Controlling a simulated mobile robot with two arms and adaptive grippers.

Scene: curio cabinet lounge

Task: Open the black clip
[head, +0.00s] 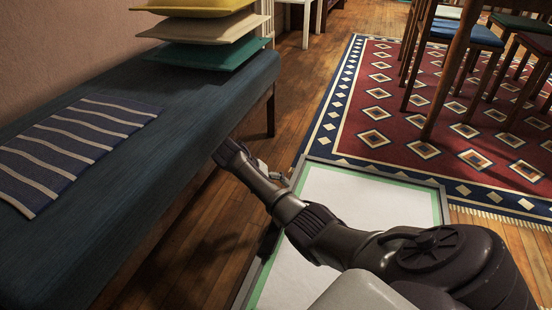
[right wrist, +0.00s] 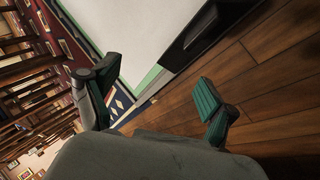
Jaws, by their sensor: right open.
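A framed white panel with a green border (head: 370,190) lies low by the wooden floor, right of the bench. In the right wrist view, its dark frame carries a long black piece (right wrist: 205,28) with a small pale spot. It may be the black clip, but I cannot tell for sure. My right gripper (right wrist: 156,90) is open and empty, its two green-padded fingers apart, with the panel's corner beyond them. It touches nothing that I can see. In the head view my right arm hides part of the panel and most of that gripper. My left gripper is not in view.
A blue bench (head: 130,190) with a striped cloth (head: 75,145) and stacked cushions (head: 205,30) stands at the left. A patterned red rug (head: 375,115) with chairs (head: 465,40) lies beyond the panel. Bare wooden floor (right wrist: 265,90) shows at the right of the wrist view.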

